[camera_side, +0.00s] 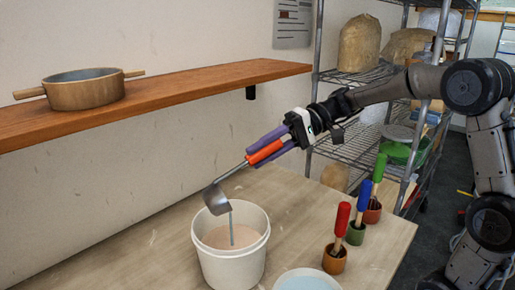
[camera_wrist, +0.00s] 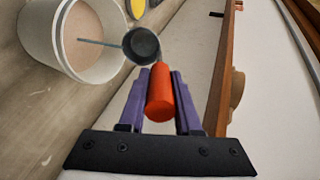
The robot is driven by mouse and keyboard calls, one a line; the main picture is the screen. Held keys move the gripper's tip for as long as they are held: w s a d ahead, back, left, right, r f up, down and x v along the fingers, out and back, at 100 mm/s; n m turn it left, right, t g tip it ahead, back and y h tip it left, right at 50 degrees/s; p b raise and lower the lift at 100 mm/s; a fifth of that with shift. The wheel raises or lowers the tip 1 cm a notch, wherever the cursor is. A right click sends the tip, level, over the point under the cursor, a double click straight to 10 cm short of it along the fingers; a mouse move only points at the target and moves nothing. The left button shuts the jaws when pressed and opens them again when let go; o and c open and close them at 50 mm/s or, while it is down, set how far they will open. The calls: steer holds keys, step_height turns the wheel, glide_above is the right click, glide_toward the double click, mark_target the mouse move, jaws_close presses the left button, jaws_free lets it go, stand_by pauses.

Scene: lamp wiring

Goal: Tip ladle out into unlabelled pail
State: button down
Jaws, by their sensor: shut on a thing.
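My gripper (camera_side: 266,147) has its purple fingers shut on the red-orange handle of the ladle (camera_side: 217,199). In the wrist view the handle (camera_wrist: 160,95) lies between both fingers. The ladle slants down to the left, its grey bowl tipped just above the rim of a white pail (camera_side: 231,265). A thin grey stream (camera_side: 231,228) runs from the bowl down into the pail. The pail holds pinkish-beige contents and shows no label on its visible side. The pail (camera_wrist: 108,70) is at upper left in the wrist view. The bowl's inside is mostly hidden in the side view.
A second container (camera_side: 306,281) with pale blue contents is cut off at the bottom edge. Right of the pail stand small pots with red (camera_side: 341,220), blue (camera_side: 363,197) and green (camera_side: 380,168) handled tools. A wooden shelf (camera_side: 180,88) bears a pot (camera_side: 85,93). A wire rack stands behind.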

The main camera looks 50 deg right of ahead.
steer(key=shift+s+d+f+t+y, duration=0.15)
steer(key=shift+d+f+t+y, duration=0.05)
steer(key=shift+d+f+y, duration=0.3)
steer(key=shift+s+d+f+t+y, duration=0.15)
steer(key=shift+d+f+t+y, duration=0.1)
steer(key=shift+f+y, duration=0.3)
steer(key=shift+s+d+f+t+y, duration=0.15)
steer(key=shift+d+f+y, duration=0.25)
steer(key=shift+f, duration=0.2)
stand_by(1.6)
